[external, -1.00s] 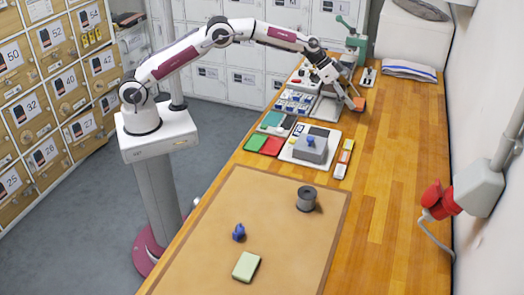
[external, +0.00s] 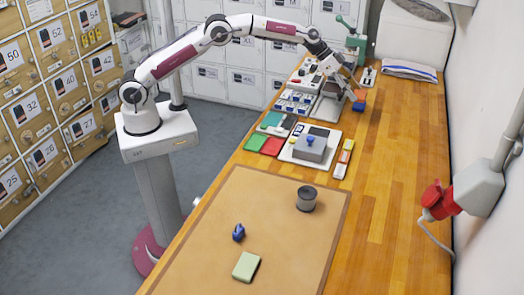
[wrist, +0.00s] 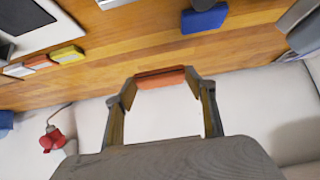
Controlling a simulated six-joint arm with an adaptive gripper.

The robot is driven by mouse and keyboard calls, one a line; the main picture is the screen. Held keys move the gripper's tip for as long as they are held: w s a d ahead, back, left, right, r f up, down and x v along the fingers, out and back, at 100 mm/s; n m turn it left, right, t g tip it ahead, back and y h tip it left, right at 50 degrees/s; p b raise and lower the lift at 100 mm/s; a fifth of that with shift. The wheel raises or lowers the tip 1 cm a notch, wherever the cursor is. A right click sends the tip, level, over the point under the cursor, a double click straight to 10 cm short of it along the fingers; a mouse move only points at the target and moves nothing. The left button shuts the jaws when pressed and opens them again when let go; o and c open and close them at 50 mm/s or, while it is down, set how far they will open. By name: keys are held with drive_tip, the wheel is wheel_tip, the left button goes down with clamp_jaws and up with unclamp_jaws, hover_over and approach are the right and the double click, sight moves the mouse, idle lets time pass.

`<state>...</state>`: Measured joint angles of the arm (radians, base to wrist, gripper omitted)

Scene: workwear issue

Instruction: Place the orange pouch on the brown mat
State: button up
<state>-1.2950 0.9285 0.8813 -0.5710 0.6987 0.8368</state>
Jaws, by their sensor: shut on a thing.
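The orange pouch (external: 358,107) is at my gripper (external: 354,98), near the far end of the wooden table. In the wrist view the orange pouch (wrist: 160,77) sits between the two fingertips, and my gripper (wrist: 160,84) is shut on it. The fingers partly cover its ends. The brown mat (external: 290,240) lies flat on the near part of the table, well away from my gripper. On it are a grey spool (external: 306,199), a small blue object (external: 238,232) and a pale green block (external: 246,266).
A blue item (external: 360,95) is close beside my gripper; it also shows in the wrist view (wrist: 204,18). A white board with a grey block (external: 310,147), red and green pads and small coloured blocks lie between my gripper and the mat. A red plug (external: 437,199) juts from the right wall.

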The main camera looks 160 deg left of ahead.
drive_tip(key=shift+w, duration=0.1)
drive_tip(key=w+d+r+m+t+h, duration=0.1)
drive_tip(key=w+d+r+m+h, duration=0.15)
drive_tip(key=w+d, duration=1.2)
drive_tip(key=w+d+r+m+t+h, duration=0.1)
drive_tip(key=w+d+m+h, duration=0.15)
drive_tip(key=w+d, duration=1.15)
drive_tip(key=d+m+h, duration=0.1)
drive_tip(key=d+m, duration=0.3)
drive_tip(key=d, duration=1.9)
drive_tip(key=s+d+f+m+h, duration=0.1)
drive_tip(key=s+d, duration=0.2)
drive_tip(key=d, duration=0.7)
drive_tip(key=s+d+f+m+h, duration=0.1)
drive_tip(key=s+d, duration=0.2)
drive_tip(key=d, duration=0.7)
drive_tip(key=w+a+n+g+y, duration=0.1)
drive_tip(key=a+n+y, duration=0.3)
drive_tip(key=a, duration=0.4)
drive_tip(key=w+a+n+g+y, duration=0.1)
drive_tip(key=w+a+n+y, duration=0.1)
drive_tip(key=a+n+y, duration=0.2)
drive_tip(key=shift+w+a+f+n, duration=0.45)
drive_tip(key=shift+a+n, duration=1.05)
drive_tip(key=shift+a, duration=0.9)
drive_tip(key=shift+f, duration=0.15)
